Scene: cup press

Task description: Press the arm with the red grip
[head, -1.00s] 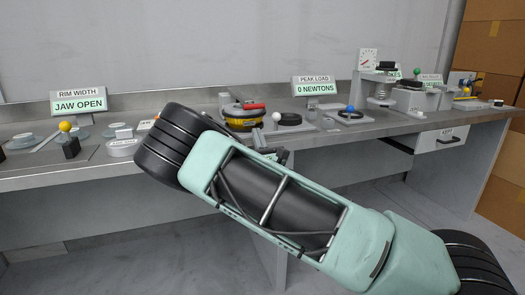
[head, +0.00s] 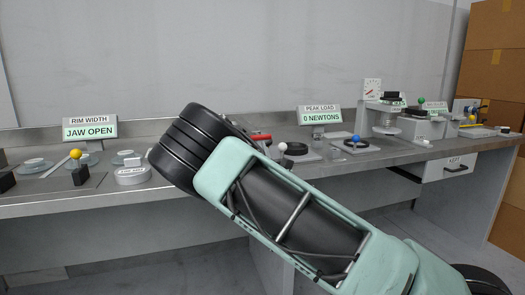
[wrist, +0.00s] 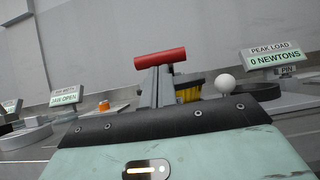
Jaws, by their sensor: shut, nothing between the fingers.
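The red grip (wrist: 160,58) is a short red bar lying crosswise near the middle of the wrist view. It also shows in the head view (head: 262,137), just right of my arm's black joint. Its arm is mostly hidden; part of a yellow and black body (wrist: 188,93) shows below it in the wrist view. My gripper (wrist: 157,75) shows as narrow grey fingers, shut and empty, pointing at the red grip. The fingertips overlap the grip's lower edge in the picture; I cannot tell whether they touch it. In the head view my arm hides the gripper.
A white ball knob (wrist: 225,83) stands close right of the yellow body. The peak load sign (head: 320,115) reads 0 newtons. A blue-knobbed device (head: 356,141) stands further right. The rim width sign (head: 89,128) and a yellow-knobbed device (head: 77,167) are at left on the grey bench.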

